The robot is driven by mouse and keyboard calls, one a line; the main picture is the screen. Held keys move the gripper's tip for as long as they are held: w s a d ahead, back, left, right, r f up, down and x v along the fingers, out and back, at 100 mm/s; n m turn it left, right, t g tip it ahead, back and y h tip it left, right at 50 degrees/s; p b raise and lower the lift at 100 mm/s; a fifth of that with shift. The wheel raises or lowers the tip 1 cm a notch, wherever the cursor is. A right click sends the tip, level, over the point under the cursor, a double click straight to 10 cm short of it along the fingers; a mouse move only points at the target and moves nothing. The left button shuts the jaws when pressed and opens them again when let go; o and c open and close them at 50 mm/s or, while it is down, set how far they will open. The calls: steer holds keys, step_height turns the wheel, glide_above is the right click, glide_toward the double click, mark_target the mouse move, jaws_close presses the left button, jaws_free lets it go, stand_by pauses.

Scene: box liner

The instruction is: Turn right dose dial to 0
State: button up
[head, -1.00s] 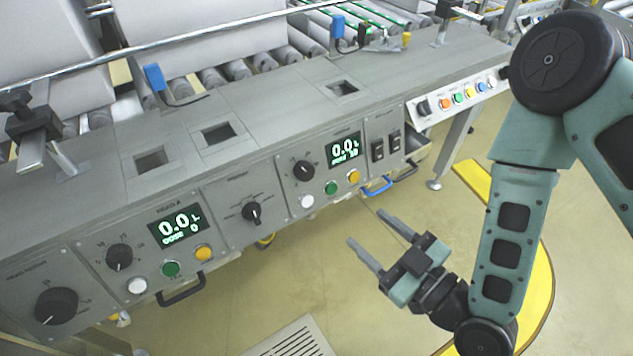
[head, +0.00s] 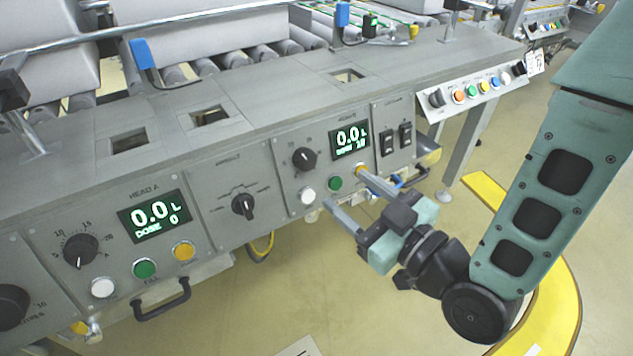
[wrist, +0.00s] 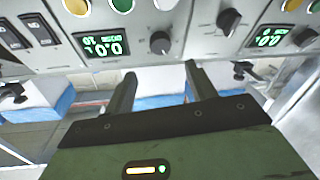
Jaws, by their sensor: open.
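The right dose dial (head: 304,158) is a black knob on the right-hand panel, left of a green-lit display (head: 350,141). That display reads 0.0 L with a small dose line that looks like 10. The dial also shows in the wrist view (wrist: 160,42), where the panel appears upside down. My gripper (head: 343,187) is open and empty, in front of and slightly below the right panel. In the wrist view its fingers (wrist: 160,70) stand apart, with the dial between and beyond their tips. I see no contact with the dial.
White, green and yellow buttons (head: 335,183) sit below the dial. Left are a selector knob (head: 243,206) and another dose dial (head: 80,250), with a display (head: 155,215) reading dose 0. Rocker switches (head: 396,140) are on the right. Open floor lies in front.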

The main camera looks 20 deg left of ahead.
mark_target(308, 161)
steer(key=shift+a+f+b, duration=0.1)
steer(key=shift+f+b, duration=0.2)
steer(key=shift+b, duration=0.75)
steer(key=x, duration=0.3)
steer(key=b+x, duration=0.1)
steer(key=x, duration=0.1)
steer(key=b+x, duration=0.1)
steer(key=x, duration=0.2)
steer(key=shift+w+a+r, duration=0.15)
steer(key=shift+a+r, duration=0.15)
steer(key=shift+a, duration=0.05)
steer(key=c, duration=1)
